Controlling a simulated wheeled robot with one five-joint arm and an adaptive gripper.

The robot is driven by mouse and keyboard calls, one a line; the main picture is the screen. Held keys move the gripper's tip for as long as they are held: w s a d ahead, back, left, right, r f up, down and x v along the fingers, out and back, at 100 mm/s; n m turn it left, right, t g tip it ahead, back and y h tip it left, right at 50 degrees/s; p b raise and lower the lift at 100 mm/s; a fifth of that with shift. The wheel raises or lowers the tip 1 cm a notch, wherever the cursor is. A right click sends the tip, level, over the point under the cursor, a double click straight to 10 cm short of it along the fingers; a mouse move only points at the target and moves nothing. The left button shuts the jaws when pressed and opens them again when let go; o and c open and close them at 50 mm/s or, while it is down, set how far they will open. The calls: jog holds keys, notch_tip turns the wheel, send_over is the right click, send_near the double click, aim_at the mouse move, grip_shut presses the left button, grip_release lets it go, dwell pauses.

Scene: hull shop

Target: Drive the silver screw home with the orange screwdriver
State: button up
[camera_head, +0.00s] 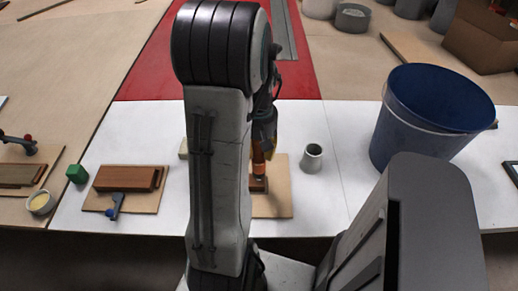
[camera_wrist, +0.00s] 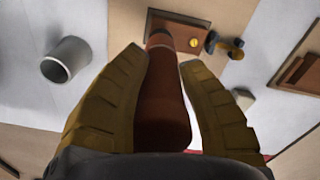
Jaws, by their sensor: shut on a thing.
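My gripper (camera_head: 265,138) is shut on the orange screwdriver (camera_head: 259,163), which points down over a brown wooden block (camera_head: 262,186) on a tan board (camera_head: 281,200). In the wrist view, the two yellow fingers of my gripper (camera_wrist: 163,60) flank the orange-brown screwdriver handle (camera_wrist: 162,105). The handle's far end lies over the left part of the brown block (camera_wrist: 178,22). A gold-coloured screw head (camera_wrist: 193,42) shows on the block to the right of the screwdriver. I cannot see the silver screw; the handle hides the tool's tip and whatever is under it.
A grey cup (camera_head: 312,157) stands right of the board, with a large blue bucket (camera_head: 420,118) further right. A small dark and gold item (camera_wrist: 228,45) lies by the block.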

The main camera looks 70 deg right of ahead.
jog(key=shift+f, duration=0.15)
dwell(0.5)
jog(key=shift+r+p, duration=2.65)
jog(key=shift+r, duration=0.9)
jog(key=shift+d, duration=0.15)
